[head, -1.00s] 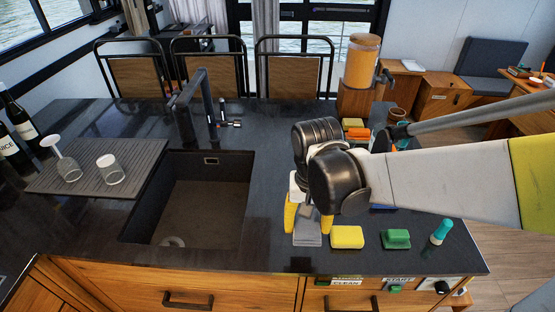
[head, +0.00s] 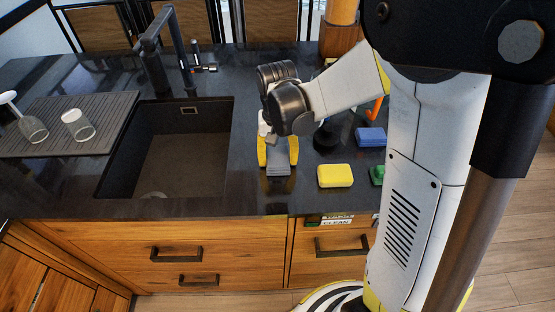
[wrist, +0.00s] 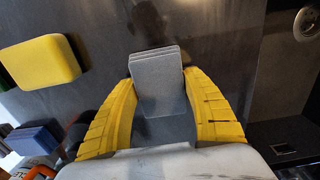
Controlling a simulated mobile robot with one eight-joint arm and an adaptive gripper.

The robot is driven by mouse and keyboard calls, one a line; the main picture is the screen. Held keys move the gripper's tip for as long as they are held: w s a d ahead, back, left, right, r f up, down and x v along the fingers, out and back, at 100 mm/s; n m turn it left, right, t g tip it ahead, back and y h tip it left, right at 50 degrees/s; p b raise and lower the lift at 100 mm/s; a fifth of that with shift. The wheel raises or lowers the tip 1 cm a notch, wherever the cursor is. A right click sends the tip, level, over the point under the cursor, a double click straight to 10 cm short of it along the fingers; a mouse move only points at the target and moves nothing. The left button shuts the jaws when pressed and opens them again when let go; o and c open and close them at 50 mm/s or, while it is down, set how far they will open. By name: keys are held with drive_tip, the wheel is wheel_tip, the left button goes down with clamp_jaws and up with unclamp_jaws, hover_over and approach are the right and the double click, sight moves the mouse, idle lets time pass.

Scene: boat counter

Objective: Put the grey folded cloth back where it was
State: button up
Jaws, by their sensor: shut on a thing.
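The grey folded cloth (head: 278,169) is a small flat stack of layers near the front edge of the dark counter, between the sink and the yellow sponge. My gripper (head: 278,153) points down at it with its yellow fingers on either side, shut on it. In the wrist view the cloth (wrist: 157,84) sits between the two fingertips, its layered edge facing away from the palm. I cannot tell whether its underside touches the counter.
The sink (head: 165,150) opens to the left. Bare counter lies between sink and cloth.

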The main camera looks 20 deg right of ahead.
sight(278, 157)
drive_tip(key=o, duration=0.8)
drive_tip(key=shift+f, duration=0.15)
drive_tip(key=o, duration=0.4)
wheel_tip(278, 157, up, 11)
drive_tip(key=p, duration=0.4)
drive_tip(key=s+r+n+t, duration=0.3)
drive_tip(key=s+r+t, duration=0.4)
drive_tip(key=s, duration=0.5)
drive_tip(key=shift+s+r+n, duration=0.3)
drive_tip(key=shift+s, duration=0.05)
